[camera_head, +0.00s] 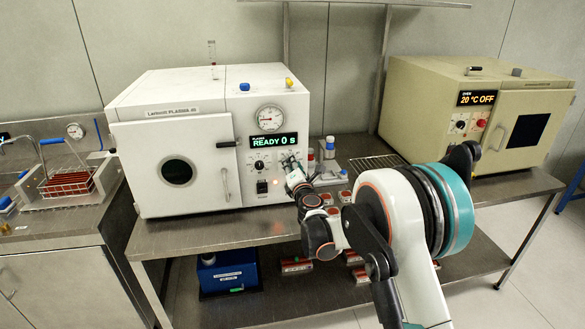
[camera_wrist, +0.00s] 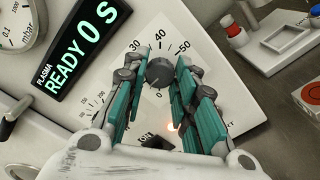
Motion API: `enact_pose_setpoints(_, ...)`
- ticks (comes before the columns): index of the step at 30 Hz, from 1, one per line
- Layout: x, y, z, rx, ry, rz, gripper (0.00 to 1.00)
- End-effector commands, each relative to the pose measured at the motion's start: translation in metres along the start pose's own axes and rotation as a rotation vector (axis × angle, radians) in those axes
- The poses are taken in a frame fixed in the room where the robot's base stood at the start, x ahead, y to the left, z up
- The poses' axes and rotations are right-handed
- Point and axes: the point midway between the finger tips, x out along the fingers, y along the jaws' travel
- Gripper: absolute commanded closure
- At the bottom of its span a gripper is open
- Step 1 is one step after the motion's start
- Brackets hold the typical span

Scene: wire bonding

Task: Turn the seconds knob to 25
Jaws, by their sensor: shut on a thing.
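The seconds knob (camera_wrist: 159,73) is a dark round knob on the white plasma machine's front panel. In the head view my gripper (camera_head: 293,180) reaches the panel's right side and covers the knob. The display (camera_head: 274,141) reads READY 0 s. I cannot clearly make out the knob's pointer.
The plasma machine (camera_head: 170,110) has another knob (camera_head: 259,165) left of my gripper and a round gauge (camera_head: 270,118) above the display. A lit orange lamp (camera_wrist: 173,127) is below the knob. Bottles (camera_head: 329,148) and red-topped parts stand at right. A beige oven (camera_head: 420,100) is farther right.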

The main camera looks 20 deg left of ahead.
Motion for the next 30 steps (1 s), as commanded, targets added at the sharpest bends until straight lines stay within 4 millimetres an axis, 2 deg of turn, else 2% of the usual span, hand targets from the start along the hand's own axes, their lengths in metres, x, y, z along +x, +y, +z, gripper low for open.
enact_pose_setpoints(30,-0.0004,-0.0026,-0.0003,0.939,-0.002,-0.001,0.98)
